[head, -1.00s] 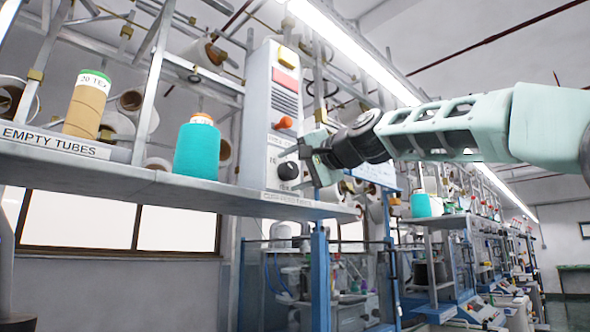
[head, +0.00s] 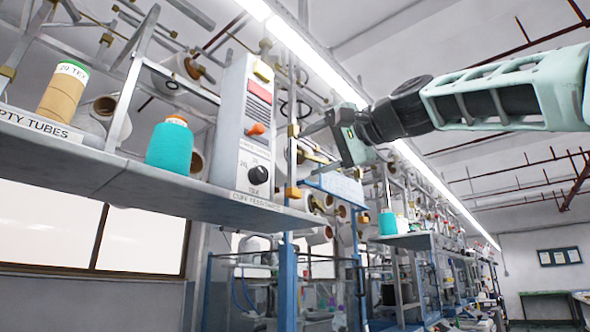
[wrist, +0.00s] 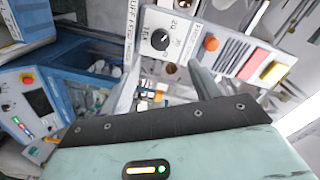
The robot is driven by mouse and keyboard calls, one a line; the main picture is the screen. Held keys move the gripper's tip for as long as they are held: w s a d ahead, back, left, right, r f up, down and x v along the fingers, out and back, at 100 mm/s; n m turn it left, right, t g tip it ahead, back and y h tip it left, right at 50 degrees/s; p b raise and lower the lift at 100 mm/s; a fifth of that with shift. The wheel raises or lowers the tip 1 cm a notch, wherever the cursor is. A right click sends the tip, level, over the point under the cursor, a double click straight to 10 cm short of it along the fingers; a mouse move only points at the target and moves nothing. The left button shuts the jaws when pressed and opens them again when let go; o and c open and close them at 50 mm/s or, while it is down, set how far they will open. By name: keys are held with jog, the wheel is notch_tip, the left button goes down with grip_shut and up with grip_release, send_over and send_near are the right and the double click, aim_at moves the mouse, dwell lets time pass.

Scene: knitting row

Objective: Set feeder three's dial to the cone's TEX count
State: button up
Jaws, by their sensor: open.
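A tall grey feeder box (head: 226,135) stands on the shelf, with a black round dial (head: 259,174) low on its face. Numbers and "TEX" are printed around the dial; its exact setting is too small to tell. The dial also shows in the wrist view (wrist: 160,40), beyond my fingers. A tan tube (head: 62,95) with a green top and a "20 TEX" label stands on the shelf at far left. A teal cone (head: 170,145) stands between it and the box. My gripper (head: 312,138) is open and empty, to the right of the box, apart from the dial.
An orange knob (head: 257,129), a red panel and a yellow button sit above the dial. The shelf (head: 130,180) runs below. Metal rods and yarn cones crowd behind. A blue frame (head: 287,280) stands below right, with a control panel (wrist: 28,105) at left in the wrist view.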

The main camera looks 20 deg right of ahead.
jog(key=shift+v, duration=1.15)
jog(key=s+a+f+n+g+h+p, duration=0.1)
jog(key=a+f+n+g, duration=0.4)
jog(key=f, duration=1.2)
jog(key=s+a+f+n+g+h+p, duration=0.15)
jog(key=a+f+g, duration=0.4)
jog(key=f, duration=1.25)
jog(key=s+d+f+n+g+h, duration=0.2)
jog(key=s+f+n+h, duration=0.1)
jog(key=s+f, duration=0.8)
jog(key=s+d+f+n+g+h, duration=0.2)
jog(key=s+f+n+h, duration=0.1)
jog(key=s+f, duration=0.8)
notch_tip(320, 180, down, 3)
jog(key=shift+s+f+n+p, duration=0.1)
jog(key=shift+s+n+p, duration=0.3)
jog(key=shift+n, duration=0.25)
